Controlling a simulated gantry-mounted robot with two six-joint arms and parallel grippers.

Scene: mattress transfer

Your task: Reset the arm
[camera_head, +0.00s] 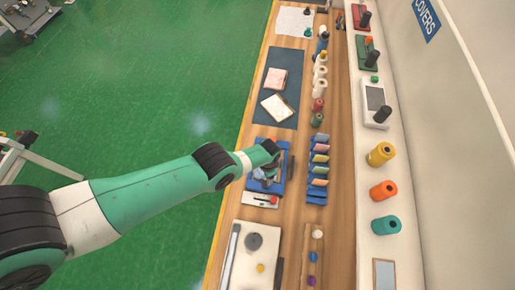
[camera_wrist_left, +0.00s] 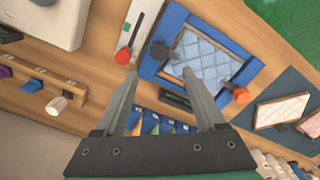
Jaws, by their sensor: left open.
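My left arm reaches in from the left in the head view. Its gripper (camera_head: 266,174) is over a blue frame (camera_head: 283,168) on the wooden bench. In the left wrist view the gripper (camera_wrist_left: 160,74) is open, with nothing between its fingers. The blue frame (camera_wrist_left: 180,18) holds a pale quilted mattress piece (camera_wrist_left: 200,60), with dark and orange knobs at its edges. The fingers appear above the frame, and I cannot tell the exact gap. My right gripper is not in view.
A dark mat (camera_head: 262,95) carries a pink mattress piece (camera_head: 275,79) and a white one (camera_head: 277,107). Blue bins (camera_head: 318,170) stand right of the frame. Thread spools (camera_head: 381,153) line the white ledge. Green floor (camera_head: 150,90) lies open to the left.

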